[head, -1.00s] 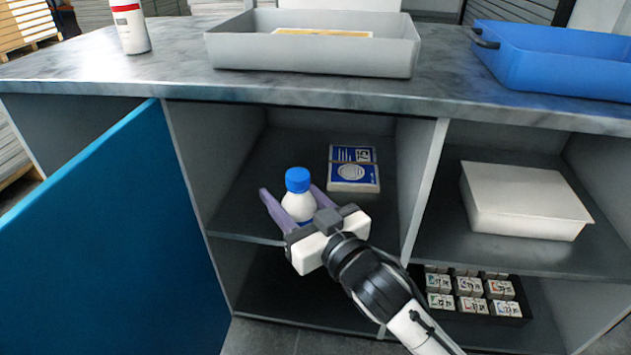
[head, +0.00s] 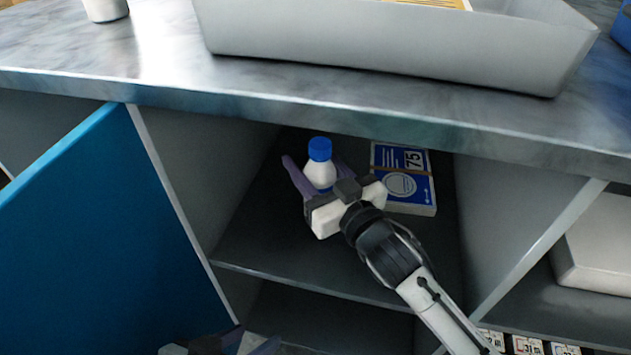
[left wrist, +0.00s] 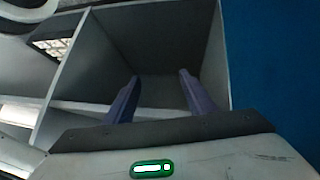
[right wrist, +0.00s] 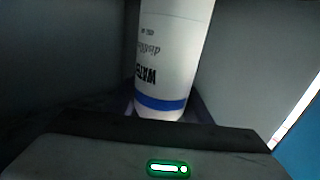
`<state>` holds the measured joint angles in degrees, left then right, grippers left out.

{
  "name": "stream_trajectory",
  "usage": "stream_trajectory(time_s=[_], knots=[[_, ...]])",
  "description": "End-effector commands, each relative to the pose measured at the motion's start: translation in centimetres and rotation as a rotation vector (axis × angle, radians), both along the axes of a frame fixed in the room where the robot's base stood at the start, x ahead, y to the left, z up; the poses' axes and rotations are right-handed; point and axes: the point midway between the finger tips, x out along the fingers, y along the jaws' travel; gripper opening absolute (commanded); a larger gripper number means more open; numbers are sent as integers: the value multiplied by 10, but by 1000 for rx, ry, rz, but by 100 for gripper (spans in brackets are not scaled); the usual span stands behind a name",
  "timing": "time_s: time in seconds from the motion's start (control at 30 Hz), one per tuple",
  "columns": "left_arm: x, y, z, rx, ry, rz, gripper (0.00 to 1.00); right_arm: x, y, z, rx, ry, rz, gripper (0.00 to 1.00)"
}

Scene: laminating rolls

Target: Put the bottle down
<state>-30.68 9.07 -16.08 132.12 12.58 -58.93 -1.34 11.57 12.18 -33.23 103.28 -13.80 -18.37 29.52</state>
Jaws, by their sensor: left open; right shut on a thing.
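A white bottle with a blue cap (head: 320,163) stands upright inside the upper shelf compartment of the cabinet. My right gripper (head: 318,182) is shut on it, with its purple fingers on either side. In the right wrist view the bottle (right wrist: 172,60) fills the space between the fingers and shows dark lettering and a blue band. Whether its base touches the shelf (head: 300,252) is hidden. My left gripper (left wrist: 158,98) is open and empty in front of the cabinet. It shows partly at the bottom of the head view.
A blue and white pack marked 75 (head: 405,182) lies on the shelf right of the bottle. A blue door (head: 80,240) stands open at left. The countertop (head: 160,75) above holds a grey tray (head: 380,52). A white lidded box (head: 600,245) sits in the right compartment.

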Motion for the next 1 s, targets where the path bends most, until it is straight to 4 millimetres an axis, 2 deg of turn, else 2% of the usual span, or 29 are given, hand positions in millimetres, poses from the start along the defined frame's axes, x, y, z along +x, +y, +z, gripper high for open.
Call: stream_trajectory(time_s=[0.17,0.37,0.5,0.73,0.77,0.87,1.0], knots=[[2,-4,3,-26,-19,1,50,0,0,-13,2,-6,1,8],[5,-12,12,-77,-56,1,50,0,0,-40,3,-4,0,8],[6,-13,19,-88,-64,1,50,0,0,-39,3,-6,1,8],[6,-13,17,-88,-64,2,50,0,0,-42,3,-5,1,8],[6,-13,18,-88,-64,2,50,0,0,-44,0,-1,0,48],[6,-13,18,-88,-64,2,50,0,0,-43,0,-1,0,64],[6,-13,18,-88,-64,2,50,0,0,-44,0,-1,0,64]])
